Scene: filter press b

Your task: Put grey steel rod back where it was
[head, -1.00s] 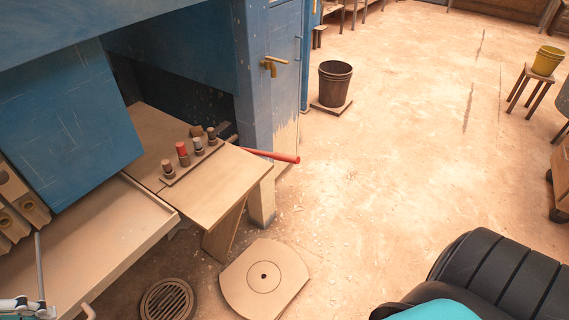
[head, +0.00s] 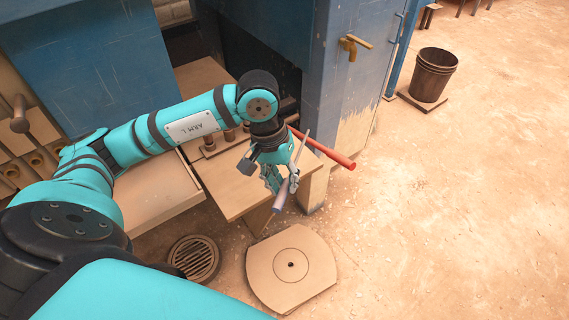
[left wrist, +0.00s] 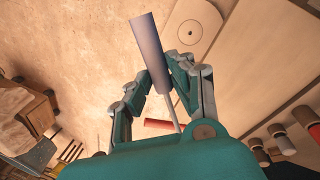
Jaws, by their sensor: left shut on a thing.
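The grey steel rod has a thick grey end (head: 281,196) and a thin shaft. My left gripper (head: 282,180) is shut on it, above the front right corner of the wooden table. In the head view the rod is tilted, thick end low and thin end up to the right. In the left wrist view the rod (left wrist: 150,50) passes between the fingers (left wrist: 155,85), thick end pointing away. A holder with round holes (head: 38,158) stands at the far left, partly hidden by my arm. My right gripper is not in view.
A red bar (head: 335,154) sticks out just behind the gripper. A rack with several pegs (head: 210,148) stands on the table (head: 228,190), partly hidden by my arm. A blue cabinet (head: 340,85) rises behind. The floor to the right is open, with a dark bucket (head: 433,75).

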